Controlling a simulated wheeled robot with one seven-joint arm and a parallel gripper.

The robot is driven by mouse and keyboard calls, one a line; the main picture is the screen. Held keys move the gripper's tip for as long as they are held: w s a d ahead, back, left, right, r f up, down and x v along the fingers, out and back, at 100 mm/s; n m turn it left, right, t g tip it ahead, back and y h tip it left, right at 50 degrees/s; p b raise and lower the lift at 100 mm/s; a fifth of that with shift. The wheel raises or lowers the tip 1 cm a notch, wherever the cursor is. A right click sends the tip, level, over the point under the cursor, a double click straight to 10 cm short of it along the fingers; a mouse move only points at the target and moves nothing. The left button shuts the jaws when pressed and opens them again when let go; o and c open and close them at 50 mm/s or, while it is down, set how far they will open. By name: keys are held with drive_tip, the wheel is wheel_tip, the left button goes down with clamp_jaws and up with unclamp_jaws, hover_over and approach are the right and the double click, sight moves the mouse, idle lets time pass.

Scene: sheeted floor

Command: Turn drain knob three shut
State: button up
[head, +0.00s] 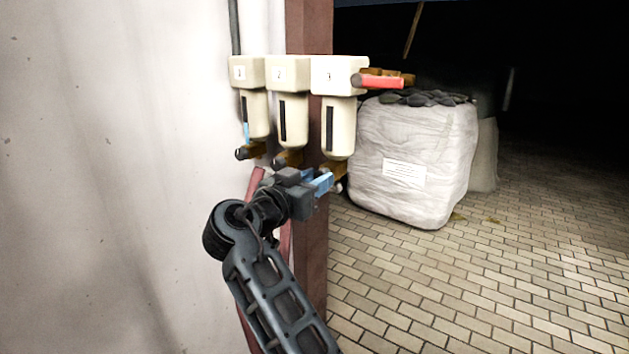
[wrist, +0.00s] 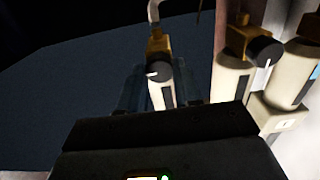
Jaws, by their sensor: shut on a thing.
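Bowl three (head: 340,128), a cream filter under a head marked 3, hangs at the right end of a row of three. Its brass drain fitting (head: 331,168) is at the bottom. My gripper (head: 322,183) is at that fitting, its blue fingers closed around the drain knob. In the wrist view, drain knob three (wrist: 157,70) is a black round knob with a white mark lying roughly sideways, between my two fingers. In the head view my gripper mostly hides this knob.
Filters one (head: 255,115) and two (head: 291,120) hang close to the left, with their own knobs. A red-handled valve (head: 382,82) sticks out to the right. A reddish post (head: 312,240) stands behind. A white bulk sack (head: 415,150) stands on open paving at right.

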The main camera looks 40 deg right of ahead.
drive_tip(key=c, duration=0.3)
drive_tip(key=shift+c, duration=0.2)
drive_tip(key=shift+n, duration=0.4)
drive_tip(key=n+p, duration=0.4)
drive_tip(key=n, duration=1.3)
drive_tip(key=shift+w+f, duration=0.1)
drive_tip(key=o, duration=1)
